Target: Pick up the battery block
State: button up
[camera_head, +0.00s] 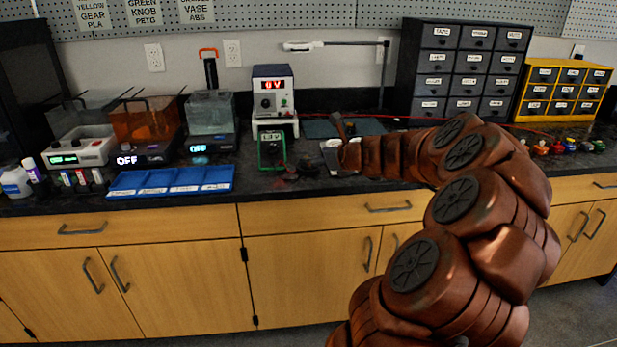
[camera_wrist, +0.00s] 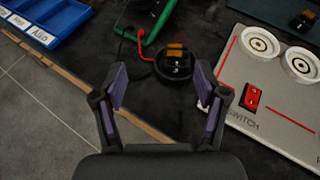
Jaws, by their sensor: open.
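My gripper (camera_wrist: 161,86) is open and empty in the wrist view, with its two purple-padded fingers spread above the dark counter. Beyond the fingertips, roughly between them, lies a small round black piece (camera_wrist: 176,66) with an orange part and metal contacts. A red wire curves beside it. I cannot tell for sure whether this is the battery block. In the head view my gripper (camera_head: 341,131) is over the counter by the light board. Small dark and red items (camera_head: 290,171) lie left of it, too small to make out.
A light board (camera_wrist: 275,85) with a red switch and round white sockets lies right of the fingers. A green meter (camera_head: 272,148) stands behind, and a blue tray (camera_head: 172,190) is at left. The counter's front edge (camera_wrist: 70,73) runs close by.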

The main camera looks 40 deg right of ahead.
jog(key=shift+s+d+f+m+h, duration=0.15)
jog(key=shift+s+d+f+m, duration=0.1)
jog(key=shift+d, duration=0.3)
jog(key=shift+s+d+f+m+h, duration=0.15)
jog(key=shift+d+f+m, duration=0.1)
jog(key=shift+d, duration=0.25)
jog(key=shift+w+d+f, duration=0.1)
jog(key=shift+d, duration=0.2)
jog(key=shift+b+x, duration=0.4)
jog(key=shift+x, duration=0.85)
jog(key=x, duration=0.1)
jog(key=b+x, duration=0.1)
jog(key=x, duration=0.2)
jog(key=shift+a+f, duration=0.25)
jog(key=shift+w+d, duration=0.1)
jog(key=shift+w, duration=0.25)
jog(key=c, duration=1.3)
jog(key=shift+c, duration=0.3)
